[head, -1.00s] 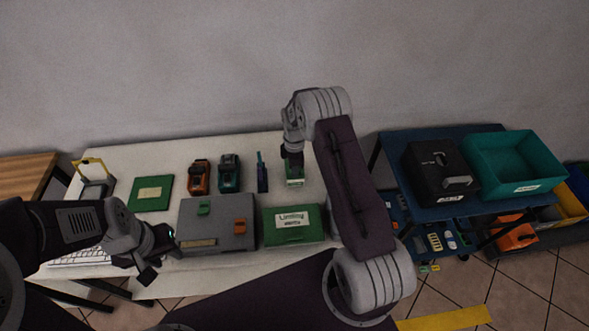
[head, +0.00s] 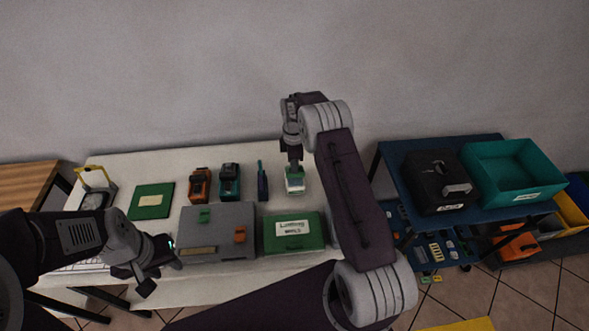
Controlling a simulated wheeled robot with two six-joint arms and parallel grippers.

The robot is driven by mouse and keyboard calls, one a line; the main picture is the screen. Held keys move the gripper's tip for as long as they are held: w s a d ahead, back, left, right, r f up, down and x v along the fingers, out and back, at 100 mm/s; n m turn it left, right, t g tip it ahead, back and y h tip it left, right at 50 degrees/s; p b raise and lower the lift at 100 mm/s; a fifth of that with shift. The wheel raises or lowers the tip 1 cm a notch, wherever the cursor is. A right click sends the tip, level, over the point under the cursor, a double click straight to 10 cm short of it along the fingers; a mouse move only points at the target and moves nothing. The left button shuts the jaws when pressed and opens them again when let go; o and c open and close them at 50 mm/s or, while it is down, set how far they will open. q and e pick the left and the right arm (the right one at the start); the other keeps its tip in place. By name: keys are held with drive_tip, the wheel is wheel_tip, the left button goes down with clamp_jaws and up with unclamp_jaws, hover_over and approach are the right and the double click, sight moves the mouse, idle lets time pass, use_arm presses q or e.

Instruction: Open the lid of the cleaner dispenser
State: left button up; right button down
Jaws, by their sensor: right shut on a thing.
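A grey case (head: 216,222) and a green labelled box (head: 292,246) lie in front of the dispenser. A blue upright tool (head: 262,185), a teal device (head: 229,186) and an orange device (head: 199,188) stand left. A blue shelf (head: 395,165) holds a black case (head: 425,165) and teal bin (head: 500,165).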

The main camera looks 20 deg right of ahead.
use_arm(q)
drive_tip(key=shift+f, duration=0.1)
use_arm(e)
drive_tip(key=shift+w+d, duration=0.15)
drive_tip(key=shift+w, duration=0.25)
drive_tip(key=c, duration=1.6)
unclamp_jaws()
drive_tip(key=shift+c, duration=0.2)
drive_tip(key=shift+o, duration=0.5)
drive_tip(key=shift+w+d+f, duration=0.1)
drive_tip(key=shift+w+f, duration=0.2)
drive_tip(key=shift+w, duration=0.15)
drive_tip(key=shift+s+r, duration=0.2)
drive_tip(key=shift+s, duration=0.05)
use_arm(q)
drive_tip(key=shift+w+d, duration=0.1)
drive_tip(key=shift+w, duration=0.2)
use_arm(e)
drive_tip(key=shift+w+f, duration=0.1)
